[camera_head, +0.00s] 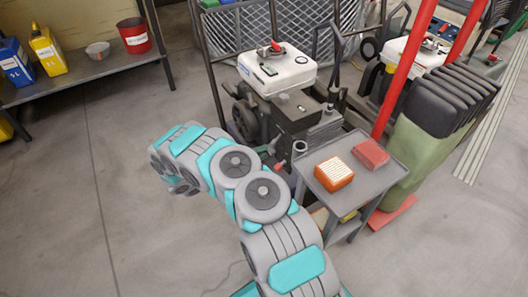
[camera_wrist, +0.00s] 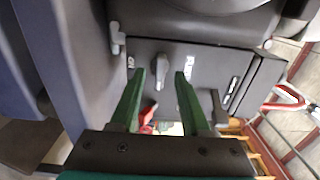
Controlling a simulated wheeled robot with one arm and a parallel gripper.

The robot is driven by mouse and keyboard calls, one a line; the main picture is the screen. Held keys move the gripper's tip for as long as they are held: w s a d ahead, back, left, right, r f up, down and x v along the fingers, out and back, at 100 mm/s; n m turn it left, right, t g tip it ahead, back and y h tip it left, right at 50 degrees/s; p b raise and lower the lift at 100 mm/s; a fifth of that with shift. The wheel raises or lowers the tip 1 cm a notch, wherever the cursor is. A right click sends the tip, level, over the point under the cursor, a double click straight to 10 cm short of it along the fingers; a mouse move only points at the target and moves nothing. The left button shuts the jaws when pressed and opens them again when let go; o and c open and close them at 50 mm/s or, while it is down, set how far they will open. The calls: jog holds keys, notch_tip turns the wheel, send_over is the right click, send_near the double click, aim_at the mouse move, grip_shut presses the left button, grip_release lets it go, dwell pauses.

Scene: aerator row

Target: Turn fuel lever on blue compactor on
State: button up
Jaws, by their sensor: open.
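In the wrist view, my gripper (camera_wrist: 159,82) is open, with its two green fingers apart and nothing held between them. A dark machine panel (camera_wrist: 205,62) lies beyond the fingertips. A grey lever (camera_wrist: 162,64) on this panel shows between the tips; I cannot tell its depth from them. Another small grey lever (camera_wrist: 115,38) is at the upper left, and a dark handle (camera_wrist: 220,108) is at the right. A red part (camera_wrist: 148,113) shows low between the fingers. In the head view, an engine machine with a white tank (camera_head: 290,72) stands beyond my arm; no blue body shows on it.
A grey cart (camera_head: 385,185) carrying an orange box (camera_head: 334,174) and a red box (camera_head: 371,154) stands right of my arm. A red post (camera_head: 400,75) rises behind it. A shelf (camera_head: 85,70) with containers is at the left. The left floor is open.

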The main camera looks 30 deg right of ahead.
jog(key=shift+d, duration=0.75)
grip_shut()
